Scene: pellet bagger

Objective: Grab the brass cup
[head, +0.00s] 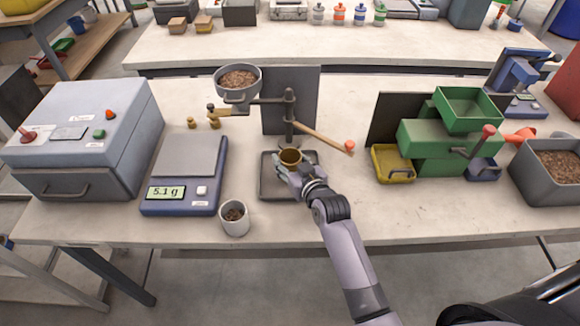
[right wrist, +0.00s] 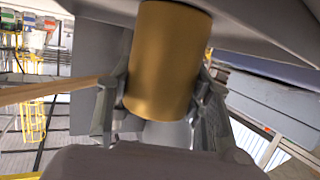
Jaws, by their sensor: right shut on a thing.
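The brass cup (head: 290,157) is a small gold-coloured cylinder, upright over the grey tray (head: 266,190) in the middle of the bench. My right gripper (head: 290,170) is shut on it, with its fingers on either side of the cup. In the right wrist view the cup (right wrist: 165,60) stands between the two fingers of the gripper (right wrist: 160,105). I cannot tell whether the cup's base touches the tray. My left gripper is not in view.
A stand holds a pan of pellets (head: 238,78) and a wooden lever (head: 318,137) close behind the cup. A scale (head: 190,160) reading 5.1 g and a white cup of pellets (head: 234,219) are to the left. A green machine (head: 440,146) stands right. The bench front right is clear.

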